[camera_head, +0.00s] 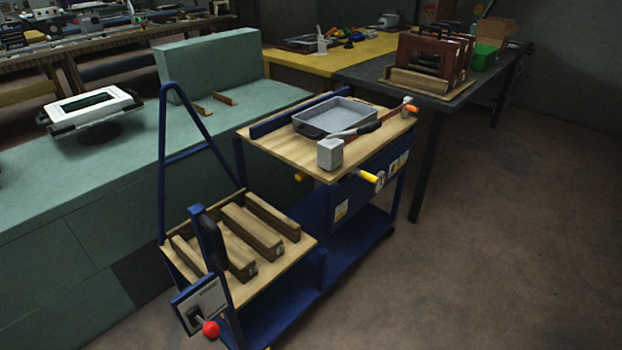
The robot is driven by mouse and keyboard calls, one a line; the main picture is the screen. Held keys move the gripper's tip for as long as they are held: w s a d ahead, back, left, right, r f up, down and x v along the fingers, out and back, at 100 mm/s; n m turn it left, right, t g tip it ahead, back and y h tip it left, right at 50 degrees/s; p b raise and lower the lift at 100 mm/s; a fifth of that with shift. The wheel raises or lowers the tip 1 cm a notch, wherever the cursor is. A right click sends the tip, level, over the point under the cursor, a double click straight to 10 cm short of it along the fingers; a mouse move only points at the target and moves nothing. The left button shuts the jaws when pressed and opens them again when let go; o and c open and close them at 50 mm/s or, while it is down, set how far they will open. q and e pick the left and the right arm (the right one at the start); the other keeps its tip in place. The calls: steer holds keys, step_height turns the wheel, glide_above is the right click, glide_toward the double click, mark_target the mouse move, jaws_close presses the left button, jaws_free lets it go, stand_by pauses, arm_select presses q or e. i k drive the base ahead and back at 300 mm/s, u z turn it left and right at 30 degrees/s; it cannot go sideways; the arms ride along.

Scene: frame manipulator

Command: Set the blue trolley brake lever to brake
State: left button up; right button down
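The blue trolley (335,237) stands in the middle of the head view, with a wooden top and a lower wooden shelf at its near left end. A brake lever with a red ball knob (211,328) sticks out of a grey plate (203,301) on the trolley's near corner post. The knob points down and to the right. The lettering on the plate is too small to read. Neither of my grippers is in view.
A grey tray (338,113) and a block-headed mallet (330,153) lie on the trolley top. Wooden blocks (252,230) lie on its lower shelf. A green-grey bench (75,200) stands close behind on the left. The brown floor (480,260) at right is clear.

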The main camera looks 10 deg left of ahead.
mark_target(211, 329)
steer(key=z, duration=0.05)
steer(key=k, duration=0.45)
steer(key=u, duration=0.55)
steer(key=i, duration=0.4)
steer(key=z, duration=1.4)
steer(key=k, duration=0.35)
steer(key=u, duration=1.05)
